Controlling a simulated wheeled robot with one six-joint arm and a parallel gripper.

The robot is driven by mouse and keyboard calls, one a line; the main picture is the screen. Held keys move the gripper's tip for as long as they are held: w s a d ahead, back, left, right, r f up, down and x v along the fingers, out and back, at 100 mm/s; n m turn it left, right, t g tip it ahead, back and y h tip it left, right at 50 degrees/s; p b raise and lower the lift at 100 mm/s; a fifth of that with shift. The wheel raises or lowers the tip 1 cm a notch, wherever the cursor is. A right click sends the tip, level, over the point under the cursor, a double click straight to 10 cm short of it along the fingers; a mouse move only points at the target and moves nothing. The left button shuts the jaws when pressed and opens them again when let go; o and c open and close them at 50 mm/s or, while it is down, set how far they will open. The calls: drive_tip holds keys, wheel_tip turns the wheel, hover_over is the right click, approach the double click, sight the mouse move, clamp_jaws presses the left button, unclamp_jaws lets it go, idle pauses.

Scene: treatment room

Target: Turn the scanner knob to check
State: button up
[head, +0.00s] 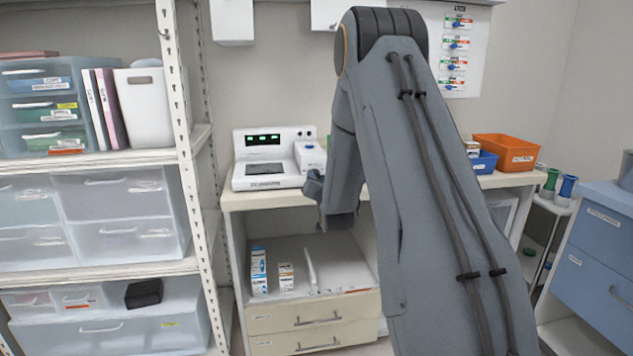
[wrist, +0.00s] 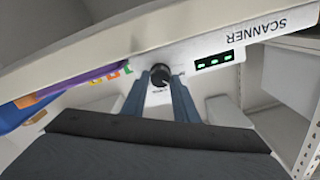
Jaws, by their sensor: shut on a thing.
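The scanner (head: 241,170) is a white device with a green-lit display, standing on the counter at the back in the head view. In the wrist view its white face (wrist: 262,45) appears upside down, with the word SCANNER and three green lights. A round black knob (wrist: 160,74) sits beside the display there. My gripper (wrist: 161,83) has its two blue-grey fingers at either side of the knob and is shut on it. In the head view, part of my gripper (head: 314,187) shows at the scanner's right front. The knob's pointer and markings are too small to read.
A tall white shelf rack (head: 190,150) with drawers and bins stands close at the left. Orange (head: 506,150) and blue bins sit on the counter (head: 240,199) at the right. Small boxes stand on the open shelf below. A blue cabinet (head: 597,250) is at the far right.

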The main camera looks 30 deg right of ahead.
drive_tip(key=m+b, duration=0.1)
drive_tip(key=m, duration=1.1)
drive_tip(key=shift+d+f+m+b, duration=0.1)
drive_tip(key=shift+f+m+b, duration=0.05)
drive_tip(key=shift+m+b, duration=0.2)
idle(0.4)
drive_tip(key=o, duration=1)
drive_tip(key=v, duration=0.7)
drive_tip(key=shift+s+b, duration=0.35)
drive_tip(key=shift+s, duration=0.05)
